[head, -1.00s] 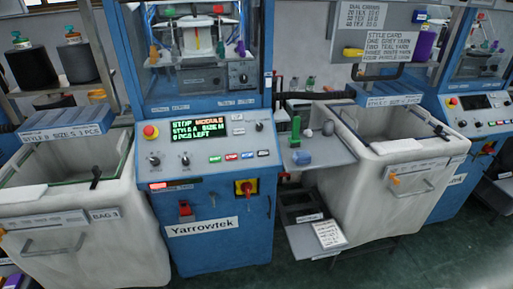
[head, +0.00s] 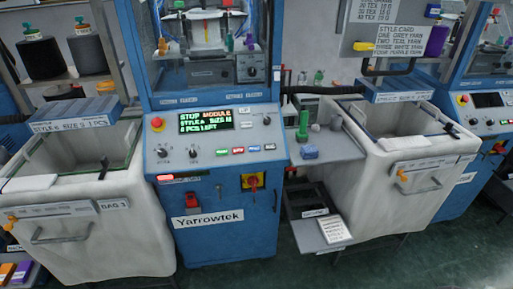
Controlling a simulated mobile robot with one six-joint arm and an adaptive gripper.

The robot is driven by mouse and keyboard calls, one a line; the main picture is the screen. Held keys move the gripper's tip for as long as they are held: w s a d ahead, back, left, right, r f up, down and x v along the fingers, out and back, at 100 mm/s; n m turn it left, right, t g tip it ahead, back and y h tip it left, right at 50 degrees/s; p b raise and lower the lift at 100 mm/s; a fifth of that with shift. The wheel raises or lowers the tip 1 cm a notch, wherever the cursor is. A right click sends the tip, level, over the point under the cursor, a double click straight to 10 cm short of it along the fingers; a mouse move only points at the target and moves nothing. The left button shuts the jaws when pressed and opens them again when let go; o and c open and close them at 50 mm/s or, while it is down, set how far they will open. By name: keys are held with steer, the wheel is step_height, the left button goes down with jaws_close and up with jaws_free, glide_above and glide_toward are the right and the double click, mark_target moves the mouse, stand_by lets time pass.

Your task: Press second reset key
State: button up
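A blue knitting machine (head: 225,215) labelled Yarrowtek stands in the middle of the head view. Its sloped panel has a lit display (head: 206,121) that reads STOP MODULE in its top line. A red round button (head: 157,124) on yellow is at the panel's left. My gripper is not in view.
A second blue machine (head: 484,112) with a dark display stands at the right edge. Pale fabric bags (head: 90,235) flank the middle machine; the right bag (head: 410,195) stands beyond a grey side shelf (head: 335,148). Green floor (head: 380,270) is clear at lower right.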

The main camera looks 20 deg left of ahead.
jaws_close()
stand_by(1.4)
